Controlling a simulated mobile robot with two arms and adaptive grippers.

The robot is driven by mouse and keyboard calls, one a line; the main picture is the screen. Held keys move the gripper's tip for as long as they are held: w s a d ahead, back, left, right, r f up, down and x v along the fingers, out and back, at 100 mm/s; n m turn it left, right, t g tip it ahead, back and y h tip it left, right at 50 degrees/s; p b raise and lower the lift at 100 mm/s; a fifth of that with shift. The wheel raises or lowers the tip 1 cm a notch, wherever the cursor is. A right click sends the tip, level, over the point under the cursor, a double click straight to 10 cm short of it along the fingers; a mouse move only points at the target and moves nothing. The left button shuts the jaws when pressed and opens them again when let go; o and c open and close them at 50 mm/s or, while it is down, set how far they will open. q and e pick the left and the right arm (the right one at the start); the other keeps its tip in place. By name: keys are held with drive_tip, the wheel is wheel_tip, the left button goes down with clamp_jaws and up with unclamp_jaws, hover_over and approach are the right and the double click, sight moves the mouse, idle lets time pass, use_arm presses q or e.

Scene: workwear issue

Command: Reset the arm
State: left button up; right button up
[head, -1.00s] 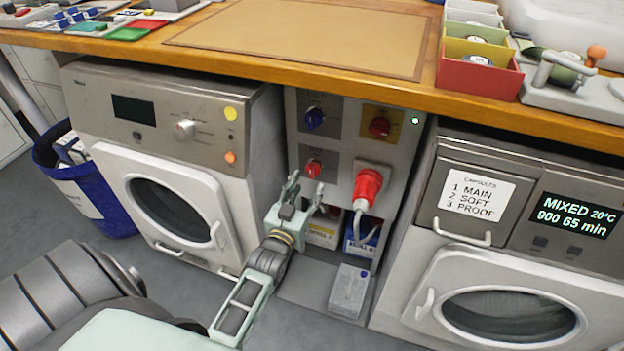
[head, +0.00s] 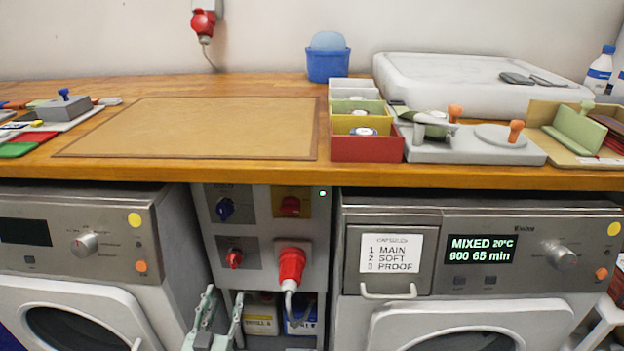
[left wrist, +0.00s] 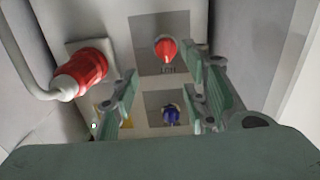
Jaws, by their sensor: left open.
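My left gripper (head: 222,318) is low in the head view, in front of the grey control panel (head: 262,262) between the two machines. In the left wrist view its fingers (left wrist: 158,92) are spread apart with nothing between them. Beyond them are a red knob (left wrist: 165,48) and a blue knob (left wrist: 170,114) on the panel. The red plug (left wrist: 82,74) with its grey cable sits left of the fingers in that view, apart from them; it also shows in the head view (head: 291,265). My right gripper is in neither view.
A wooden worktop (head: 200,170) runs above the machines, with a clear brown mat (head: 190,125). Colored bins (head: 367,148) and a badge press (head: 470,150) stand on it. The right machine (head: 480,265) shows "MIXED 20°C". A white tray (head: 450,85) lies behind.

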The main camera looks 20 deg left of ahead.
use_arm(q)
drive_tip(key=shift+d, duration=0.1)
